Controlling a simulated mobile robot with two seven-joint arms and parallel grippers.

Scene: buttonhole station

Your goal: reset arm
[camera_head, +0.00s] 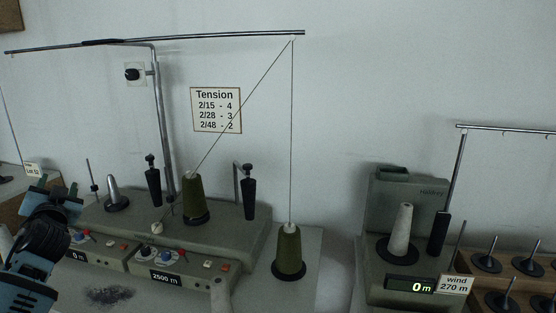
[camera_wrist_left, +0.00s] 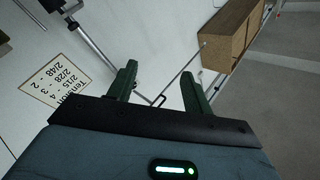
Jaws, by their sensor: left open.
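My left gripper (camera_head: 56,187) is at the lower left of the head view, raised in front of the left end of the grey winding machine. In the left wrist view its two dark green fingers (camera_wrist_left: 159,78) are spread apart with nothing between them. The wall and a thin rod show beyond the fingers. My left arm comes in from the lower left corner and hides part of the machine's left end. My right gripper does not show.
The grey winding machine (camera_head: 235,229) carries a green cone (camera_head: 193,197); another green cone (camera_head: 288,249) stands to its right. A thread runs up to the overhead bar (camera_head: 220,36). A second winder (camera_head: 400,185) with a pale cone (camera_head: 403,230) stands right. A tension sign (camera_head: 216,110) hangs behind.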

